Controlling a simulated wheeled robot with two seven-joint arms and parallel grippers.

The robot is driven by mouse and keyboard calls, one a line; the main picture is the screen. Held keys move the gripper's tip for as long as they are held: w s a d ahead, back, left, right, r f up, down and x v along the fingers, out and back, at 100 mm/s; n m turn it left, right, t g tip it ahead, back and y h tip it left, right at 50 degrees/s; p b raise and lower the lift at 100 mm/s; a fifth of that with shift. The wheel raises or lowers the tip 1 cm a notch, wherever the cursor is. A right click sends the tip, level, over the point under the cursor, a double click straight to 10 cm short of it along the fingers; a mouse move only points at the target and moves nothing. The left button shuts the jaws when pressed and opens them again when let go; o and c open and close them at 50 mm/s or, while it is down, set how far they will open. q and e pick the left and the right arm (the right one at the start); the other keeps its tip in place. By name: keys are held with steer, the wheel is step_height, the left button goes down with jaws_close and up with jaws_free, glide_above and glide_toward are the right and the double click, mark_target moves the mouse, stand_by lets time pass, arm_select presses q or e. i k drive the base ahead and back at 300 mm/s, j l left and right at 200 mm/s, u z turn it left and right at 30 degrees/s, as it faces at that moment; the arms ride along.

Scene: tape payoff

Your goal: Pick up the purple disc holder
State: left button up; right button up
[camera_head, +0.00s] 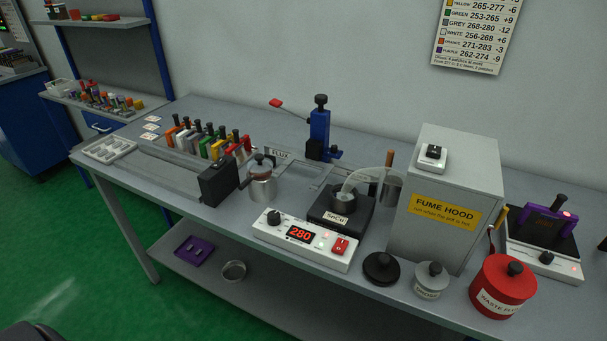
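A purple frame-like piece (533,216) with a black knob above it stands on a grey and black bench device (554,263) at the far right of the table. It resembles the coloured holders in the rack. A flat purple tray-like piece (194,250) with dark marks lies on the lower shelf at the left. I cannot tell for certain which one is the disc holder. Neither of my grippers shows in the head view.
The grey table (190,212) holds a rack of coloured holders (207,140), a metal pot (262,188), a controller reading 280 (303,243), and a fume hood (454,195). A red waste can (502,287) and a grey lidded jar (431,280) stand near the right front.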

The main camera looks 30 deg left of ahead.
mark_target(553, 211)
steer(key=i+l+u, duration=0.15)
steer(key=l+u, duration=1.35)
steer(key=k+l, duration=0.05)
